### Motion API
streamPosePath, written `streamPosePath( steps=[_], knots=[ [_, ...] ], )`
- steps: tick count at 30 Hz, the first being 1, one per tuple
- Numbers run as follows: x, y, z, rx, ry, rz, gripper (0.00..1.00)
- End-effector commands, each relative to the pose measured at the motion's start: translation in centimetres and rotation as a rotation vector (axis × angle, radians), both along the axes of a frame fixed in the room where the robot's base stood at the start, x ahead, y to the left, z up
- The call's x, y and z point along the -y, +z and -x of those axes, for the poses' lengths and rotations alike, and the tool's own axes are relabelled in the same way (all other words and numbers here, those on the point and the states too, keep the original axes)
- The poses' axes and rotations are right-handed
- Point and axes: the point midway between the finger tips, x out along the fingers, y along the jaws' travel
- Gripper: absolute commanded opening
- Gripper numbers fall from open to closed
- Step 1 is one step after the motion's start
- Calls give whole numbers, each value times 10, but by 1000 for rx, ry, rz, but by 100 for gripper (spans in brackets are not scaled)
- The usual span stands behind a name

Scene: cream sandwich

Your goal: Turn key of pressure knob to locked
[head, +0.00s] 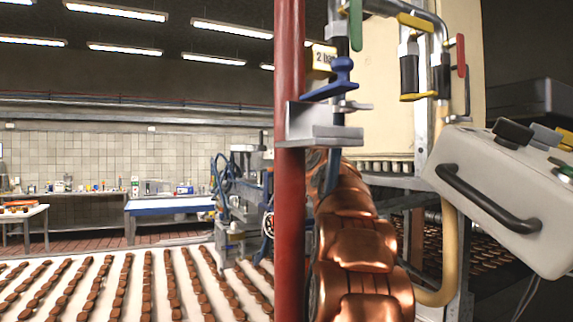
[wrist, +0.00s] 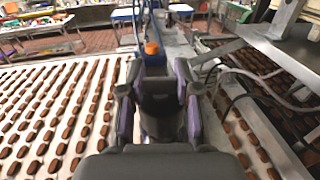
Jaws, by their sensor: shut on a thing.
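In the wrist view my gripper (wrist: 157,100) has its two purple-sided fingers on either side of a dark rounded piece (wrist: 158,106) and is shut on it. This piece looks like part of the pressure knob, but its key and key position cannot be made out.
A red post (head: 289,150) with a metal bracket (head: 322,124) stands close in front. A blue valve (head: 341,76) and coloured-handled pipes (head: 437,60) are above. A grey box (head: 500,190) with a black handle is right. Conveyors with rows of biscuits (head: 120,290) spread below.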

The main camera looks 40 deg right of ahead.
Motion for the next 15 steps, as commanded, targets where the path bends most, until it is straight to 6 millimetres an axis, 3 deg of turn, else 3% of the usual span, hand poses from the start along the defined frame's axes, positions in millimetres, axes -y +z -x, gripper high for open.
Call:
streamPosePath(
  steps=[10, 11, 15],
  knots=[
    [0, -1, 1, -2, -6, 1, 0],
    [0, -1, 1, -2, -6, 1, 33],
    [0, -1, 0, -2, -6, 1, 47]
  ],
)
